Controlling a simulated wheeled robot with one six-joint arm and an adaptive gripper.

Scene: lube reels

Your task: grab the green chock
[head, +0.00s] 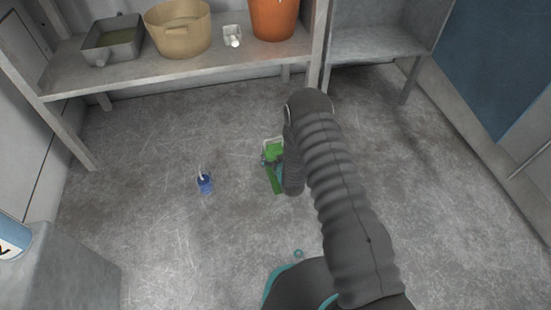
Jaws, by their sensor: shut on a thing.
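A green chock (274,152) is on or just above the concrete floor near the middle of the head view. My arm comes up from the lower right and bends down over it, covering its right side. My gripper (271,164) is at the green chock, mostly hidden behind my arm's wrist, and is shut on it. A pale edge shows along the chock's upper side, and a darker green strip reaches below it. I cannot tell whether the chock still touches the floor.
A blue bottle (204,183) stands on the floor to the left. A grey shelf (150,72) at the back holds a metal tray (112,38), a tan tub (178,28), a small white item (233,36) and an orange bucket (276,18). A grey block (75,265) fills the lower left.

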